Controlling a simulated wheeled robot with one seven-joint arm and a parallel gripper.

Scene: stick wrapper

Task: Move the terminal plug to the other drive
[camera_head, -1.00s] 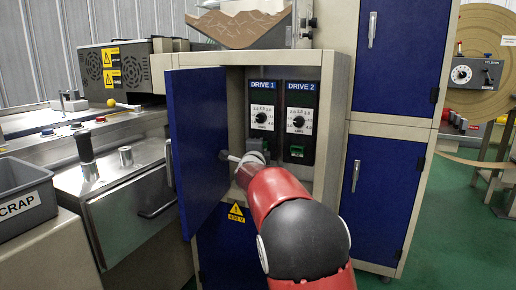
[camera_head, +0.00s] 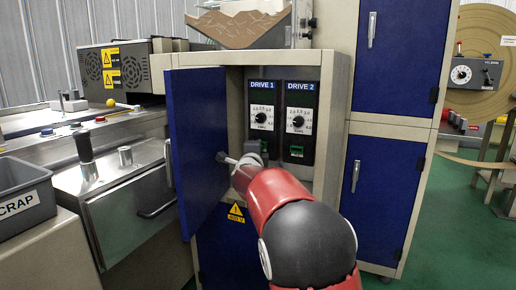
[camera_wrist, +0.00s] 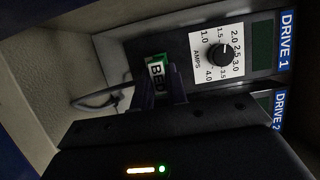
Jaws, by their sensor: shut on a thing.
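The terminal plug (camera_wrist: 157,72) is green with a white label reading "BED". It sits between the fingers of my gripper (camera_wrist: 161,90) in the wrist view, with a grey cable running off to the left. My gripper (camera_head: 250,160) is shut on it, in front of the lower part of DRIVE 1 (camera_head: 262,110). A green part shows just above the gripper at the bottom of DRIVE 1; I cannot tell whether the plug still touches the socket. DRIVE 2 (camera_head: 299,112) is to the right, with a green terminal socket (camera_head: 297,150) below its dial.
The blue cabinet door (camera_head: 198,140) stands open on the left, close to my gripper. The cabinet's right side wall (camera_head: 333,130) bounds the opening. The front of DRIVE 2 is clear.

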